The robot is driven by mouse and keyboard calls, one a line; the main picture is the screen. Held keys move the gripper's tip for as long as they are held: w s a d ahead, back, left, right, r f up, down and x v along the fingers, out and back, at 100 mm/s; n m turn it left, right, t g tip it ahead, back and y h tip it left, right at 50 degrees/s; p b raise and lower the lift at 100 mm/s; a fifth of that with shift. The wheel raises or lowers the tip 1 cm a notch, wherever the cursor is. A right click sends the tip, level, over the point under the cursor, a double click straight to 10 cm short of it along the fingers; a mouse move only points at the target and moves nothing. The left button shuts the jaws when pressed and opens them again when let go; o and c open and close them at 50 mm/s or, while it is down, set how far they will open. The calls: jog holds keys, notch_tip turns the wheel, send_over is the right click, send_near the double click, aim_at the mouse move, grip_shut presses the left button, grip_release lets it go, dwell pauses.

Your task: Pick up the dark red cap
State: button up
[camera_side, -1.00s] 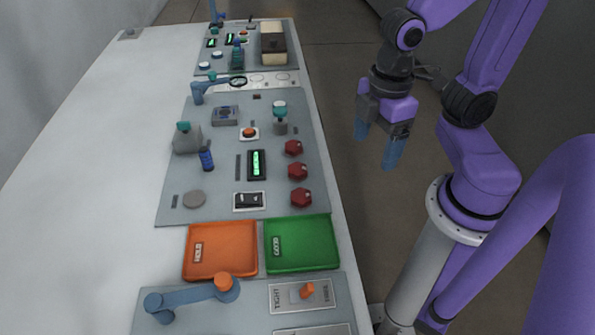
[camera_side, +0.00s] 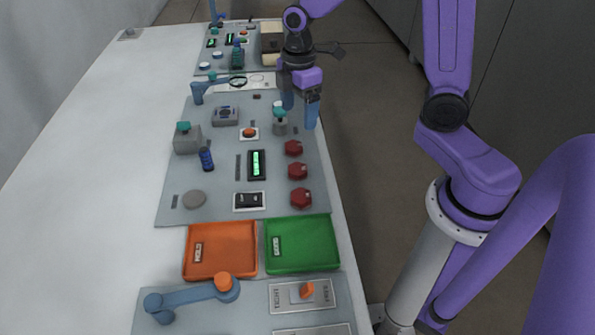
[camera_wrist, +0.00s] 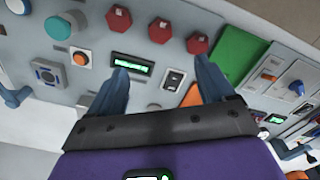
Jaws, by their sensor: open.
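Three dark red caps sit in a column along the right side of the grey panel: the far cap (camera_side: 293,148), the middle cap (camera_side: 298,171) and the near cap (camera_side: 301,197). The wrist view shows three dark red caps in a row near the top: one (camera_wrist: 110,18), another (camera_wrist: 160,30) and a third (camera_wrist: 197,43). I cannot tell which one the task means. My gripper (camera_side: 300,109) is open and empty, above the far right part of the panel, beyond the caps. Its two blue fingers also show in the wrist view (camera_wrist: 160,72), pointing toward the panel and apart from the caps.
A teal-topped knob (camera_side: 280,122) stands close to my gripper. An orange button (camera_side: 249,133), a green-lit display (camera_side: 256,164) and a rocker switch (camera_side: 249,201) lie left of the caps. An orange tray (camera_side: 220,264) and a green tray (camera_side: 302,259) stand nearer. The table's left side is clear.

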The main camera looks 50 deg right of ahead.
send_over(297, 168)
notch_tip(297, 168, down, 12)
jog(key=shift+d, duration=0.15)
jog(key=shift+s+a+f, duration=0.1)
jog(key=shift+f, duration=1.25)
jog(key=shift+a+f, duration=0.1)
jog(key=shift+f, duration=1.25)
jog(key=c, duration=1.3)
